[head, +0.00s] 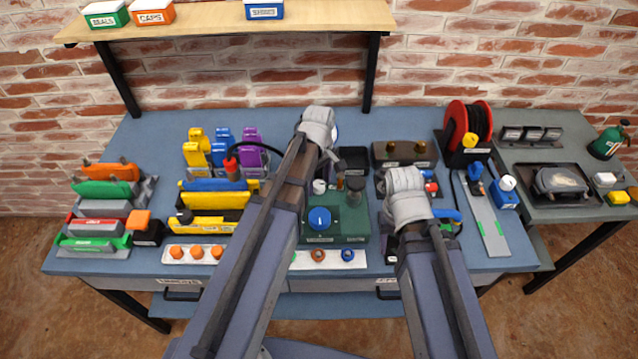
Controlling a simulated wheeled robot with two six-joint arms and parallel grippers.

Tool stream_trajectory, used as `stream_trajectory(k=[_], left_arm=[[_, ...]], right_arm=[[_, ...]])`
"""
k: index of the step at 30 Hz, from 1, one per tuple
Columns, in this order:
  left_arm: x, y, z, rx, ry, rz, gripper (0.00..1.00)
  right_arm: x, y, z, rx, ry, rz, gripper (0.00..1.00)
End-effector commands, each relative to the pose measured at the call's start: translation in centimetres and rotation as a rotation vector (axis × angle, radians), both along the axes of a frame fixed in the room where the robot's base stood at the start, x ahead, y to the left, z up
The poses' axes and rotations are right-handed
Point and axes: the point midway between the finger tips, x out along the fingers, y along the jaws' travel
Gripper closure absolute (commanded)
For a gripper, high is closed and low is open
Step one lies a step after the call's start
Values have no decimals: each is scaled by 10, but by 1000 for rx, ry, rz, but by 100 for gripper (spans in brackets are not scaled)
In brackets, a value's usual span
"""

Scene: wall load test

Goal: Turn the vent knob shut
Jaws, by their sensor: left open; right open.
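A round blue knob (319,218) sits on top of a green test unit (348,226) in the middle of the bench; I take it as the vent knob. A pale mark shows on its top, but its turn position is too small to read. My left gripper (319,128) is at the end of the arm that crosses left of the unit, beyond the knob and apart from it. My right gripper (405,197) is to the right of the unit, also apart from the knob. Both grippers are open and appear empty; their fingertips are mostly hidden by the wrists.
Black fittings (355,185) stand behind the knob. A white strip with orange and blue rings (333,258) lies in front. Yellow and blue holders (212,197) are left, a red hose reel (467,125) is back right. A wooden shelf (215,22) overhangs the back.

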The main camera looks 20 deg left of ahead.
Motion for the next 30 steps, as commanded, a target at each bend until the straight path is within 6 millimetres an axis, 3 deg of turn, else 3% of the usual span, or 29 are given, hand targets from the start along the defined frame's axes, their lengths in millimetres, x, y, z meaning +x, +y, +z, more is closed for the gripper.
stream_trajectory(k=[2, 20, 30], left_arm=[[0, 0, 0, 0, 0, 0, 31], [0, 0, 0, 0, 0, 0, 98], [0, 0, 0, 0, 0, -19, 100]], right_arm=[[0, 0, 0, 0, 0, 0, 50], [0, 0, 0, 0, 0, 0, 50], [0, 0, 0, 0, 0, 0, 50]])
